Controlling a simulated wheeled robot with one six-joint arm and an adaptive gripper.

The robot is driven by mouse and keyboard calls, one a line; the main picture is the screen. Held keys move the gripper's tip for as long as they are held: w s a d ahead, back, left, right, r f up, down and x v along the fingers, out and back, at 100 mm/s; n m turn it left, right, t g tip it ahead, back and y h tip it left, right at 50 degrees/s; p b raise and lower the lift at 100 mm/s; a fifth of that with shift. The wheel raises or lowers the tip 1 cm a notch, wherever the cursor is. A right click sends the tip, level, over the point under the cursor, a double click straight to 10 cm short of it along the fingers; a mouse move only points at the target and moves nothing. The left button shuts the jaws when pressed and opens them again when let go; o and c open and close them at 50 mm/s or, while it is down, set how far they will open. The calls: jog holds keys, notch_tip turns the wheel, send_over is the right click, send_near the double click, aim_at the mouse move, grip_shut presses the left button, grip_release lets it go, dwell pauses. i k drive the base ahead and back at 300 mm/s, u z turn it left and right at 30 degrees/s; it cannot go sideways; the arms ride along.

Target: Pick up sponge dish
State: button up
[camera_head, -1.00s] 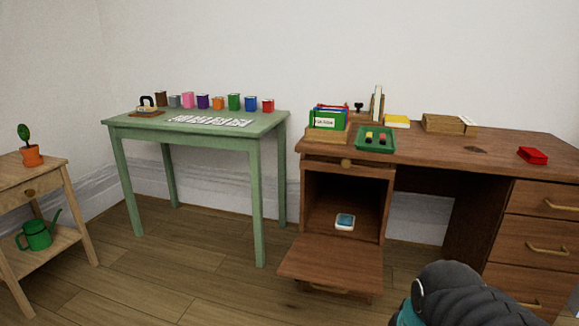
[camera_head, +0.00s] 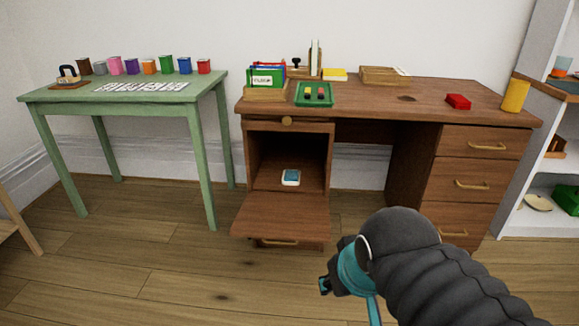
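A small white dish with a blue top, which looks like the sponge dish (camera_head: 291,177), sits inside the open lower cupboard of the brown desk (camera_head: 440,97). The cupboard's door (camera_head: 281,216) is folded down in front of it like a shelf. My arm, dark with teal parts, reaches in from the lower right. My gripper (camera_head: 324,286) is partly in view at the arm's end, in front of the desk and well apart from the dish. Its fingers are mostly hidden, so its opening cannot be told.
A green table (camera_head: 205,87) with several coloured blocks and cards stands at left. On the desk are a green tray (camera_head: 314,94), a red box (camera_head: 458,101) and a yellow cylinder (camera_head: 515,95). White shelves (camera_head: 560,140) stand at right. The floor before the cupboard is clear.

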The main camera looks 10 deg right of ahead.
aim_at(291, 177)
jog(key=u, duration=1.25)
jog(key=i, duration=2.65)
jog(key=z, duration=3.55)
